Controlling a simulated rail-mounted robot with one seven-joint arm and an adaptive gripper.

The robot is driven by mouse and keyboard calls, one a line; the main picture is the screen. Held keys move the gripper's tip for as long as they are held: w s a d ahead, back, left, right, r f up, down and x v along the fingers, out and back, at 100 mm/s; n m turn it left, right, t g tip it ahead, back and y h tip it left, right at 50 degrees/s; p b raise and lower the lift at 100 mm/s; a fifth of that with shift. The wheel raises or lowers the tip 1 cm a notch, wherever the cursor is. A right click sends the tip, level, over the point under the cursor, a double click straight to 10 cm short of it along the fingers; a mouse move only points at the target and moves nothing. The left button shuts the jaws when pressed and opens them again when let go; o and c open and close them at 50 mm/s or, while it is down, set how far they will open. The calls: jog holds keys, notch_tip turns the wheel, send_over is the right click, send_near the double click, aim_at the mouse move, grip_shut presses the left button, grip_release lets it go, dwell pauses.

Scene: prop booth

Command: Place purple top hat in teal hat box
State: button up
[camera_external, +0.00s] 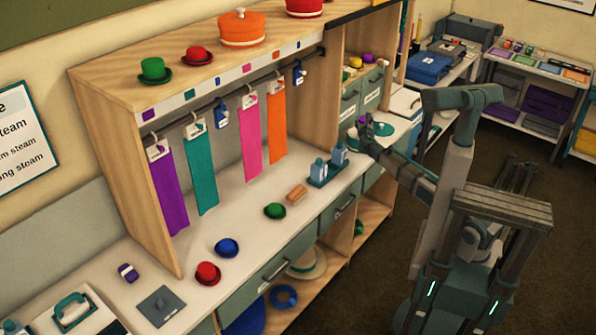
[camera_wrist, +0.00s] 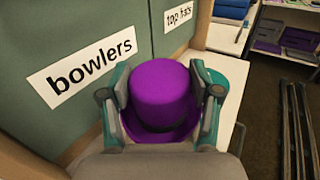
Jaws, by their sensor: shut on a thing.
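The purple top hat (camera_wrist: 162,82) is between the two fingers of my gripper (camera_wrist: 163,95) in the wrist view, crown up, with its brim partly hidden by the fingers. My gripper is shut on it. In the external view the hat is a small purple spot (camera_external: 363,119) at the tip of my gripper (camera_external: 366,129), over the right end of the counter. A round teal thing, seemingly the teal hat box (camera_external: 384,129), is just right of my gripper there. In the wrist view its teal edge (camera_wrist: 238,73) shows behind the right finger; its inside is hidden.
Drawers labelled bowlers (camera_wrist: 92,73) and top hats (camera_wrist: 179,14) stand close on the left in the wrist view. On the long counter are a red hat (camera_external: 208,273), a blue hat (camera_external: 227,248), a green hat (camera_external: 275,211) and bottles on a teal tray (camera_external: 326,177).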

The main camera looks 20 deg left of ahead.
jog(key=shift+w+a+f, duration=0.35)
jog(key=shift+f, duration=0.2)
jog(key=shift+w+a+f, duration=0.3)
jog(key=shift+w+f, duration=0.05)
jog(key=shift+f, duration=0.2)
notch_tip(320, 180, down, 4)
jog(key=shift+w+a+r, duration=0.1)
jog(key=shift+a+r, duration=0.05)
jog(key=shift+r, duration=0.05)
jog(key=shift+f, duration=0.35)
jog(key=shift+f+b, duration=0.25)
jog(key=shift+b, duration=0.1)
jog(key=o, duration=0.9)
